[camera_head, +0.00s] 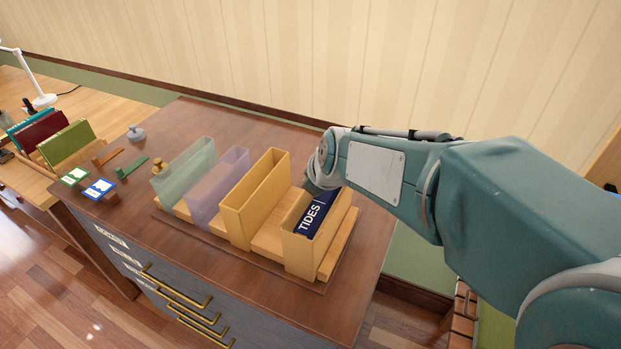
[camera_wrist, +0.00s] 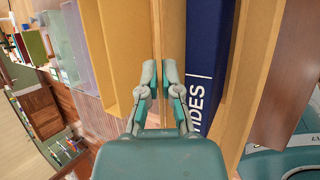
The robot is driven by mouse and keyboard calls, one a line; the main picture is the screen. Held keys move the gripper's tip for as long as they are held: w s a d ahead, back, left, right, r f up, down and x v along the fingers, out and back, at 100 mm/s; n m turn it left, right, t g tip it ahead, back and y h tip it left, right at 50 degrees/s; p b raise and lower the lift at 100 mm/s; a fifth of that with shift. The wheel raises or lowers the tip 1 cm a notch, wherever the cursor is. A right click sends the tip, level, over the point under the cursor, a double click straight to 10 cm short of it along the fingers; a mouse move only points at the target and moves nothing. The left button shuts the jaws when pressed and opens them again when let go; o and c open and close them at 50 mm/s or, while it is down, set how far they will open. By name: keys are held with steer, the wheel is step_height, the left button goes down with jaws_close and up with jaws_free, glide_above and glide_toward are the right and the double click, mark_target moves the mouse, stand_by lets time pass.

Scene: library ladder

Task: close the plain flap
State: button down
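I cannot single out a plain flap for certain in either view. My gripper (camera_wrist: 160,72) points down at the rightmost plain tan wooden holder, which holds a dark blue book (camera_head: 315,213) lettered TIDES. In the wrist view the two fingers sit close together, with a narrow gap between them, over a thin upright wooden panel (camera_wrist: 172,20) left of the blue book (camera_wrist: 207,50). Whether they touch or pinch the panel is unclear. In the head view my fingertips are hidden behind my wrist and the holder. An empty plain yellow holder (camera_head: 255,197) stands just left.
A translucent purple holder (camera_head: 218,187) and a translucent green holder (camera_head: 184,175) stand further left on the brown cabinet top (camera_head: 190,115). Brass drawer handles (camera_head: 180,290) line the cabinet's front. Books (camera_head: 68,143) and a white lamp (camera_head: 45,99) stand on a desk at far left.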

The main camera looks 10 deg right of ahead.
steer(key=shift+s+d+f+t+y, duration=0.1)
steer(key=shift+s+f+t+y, duration=0.2)
steer(key=shift+t+y, duration=0.25)
stand_by(0.6)
steer(key=c, duration=0.8)
jaws_free()
steer(key=shift+w, duration=0.1)
steer(key=shift+c, duration=0.2)
steer(key=shift+r, duration=0.15)
steer(key=shift+d+r, duration=0.1)
steer(key=shift+r, duration=0.2)
steer(key=v, duration=1.1)
steer(key=shift+s, duration=0.25)
